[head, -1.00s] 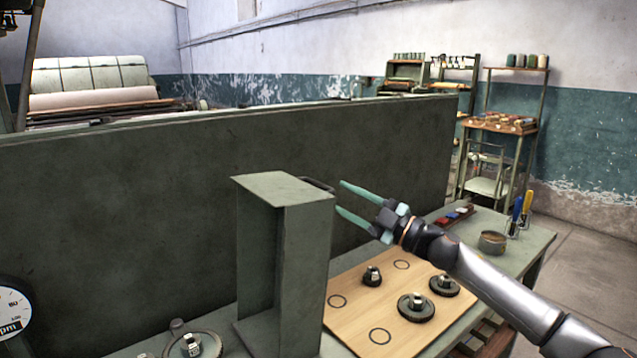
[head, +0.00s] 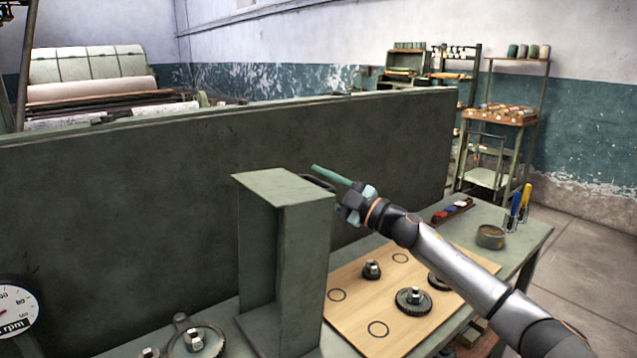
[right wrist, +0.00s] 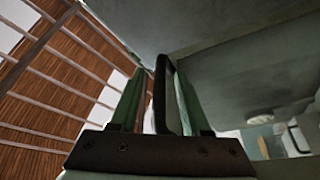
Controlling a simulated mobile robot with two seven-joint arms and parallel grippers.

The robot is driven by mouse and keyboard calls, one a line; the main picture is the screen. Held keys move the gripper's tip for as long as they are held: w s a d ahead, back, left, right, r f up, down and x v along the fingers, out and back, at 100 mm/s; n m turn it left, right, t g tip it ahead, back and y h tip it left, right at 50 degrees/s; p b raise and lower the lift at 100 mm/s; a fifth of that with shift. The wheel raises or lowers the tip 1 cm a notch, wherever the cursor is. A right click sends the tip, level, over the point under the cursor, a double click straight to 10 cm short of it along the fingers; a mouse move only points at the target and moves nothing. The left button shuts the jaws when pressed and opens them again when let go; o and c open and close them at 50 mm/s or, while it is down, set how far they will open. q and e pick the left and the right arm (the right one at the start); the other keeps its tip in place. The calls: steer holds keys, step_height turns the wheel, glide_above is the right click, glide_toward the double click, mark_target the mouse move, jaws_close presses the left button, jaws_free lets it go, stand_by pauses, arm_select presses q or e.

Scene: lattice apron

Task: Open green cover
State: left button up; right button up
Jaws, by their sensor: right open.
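The green cover (head: 256,240) is a tall, upright grey-green box-like housing on the bench, with a flat top and its right side recessed. A dark loop handle (head: 319,181) sticks out near its top right edge. My right gripper (head: 328,178) is at this handle, its green fingers pointing left; one finger is largely hidden. In the right wrist view the handle (right wrist: 170,100) stands between the two open fingers, closer to the right one. Whether either finger touches it I cannot tell. My left gripper is not in view.
A long dark green panel (head: 130,200) stands behind the cover. A wooden board (head: 350,305) with gears (head: 413,301) lies to the right under my right arm. A tin (head: 491,237) and screwdrivers stand at the bench's right end. More gears (head: 197,342) and a gauge (head: 14,305) are front left.

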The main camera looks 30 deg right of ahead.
jaws_close()
stand_by(1.3)
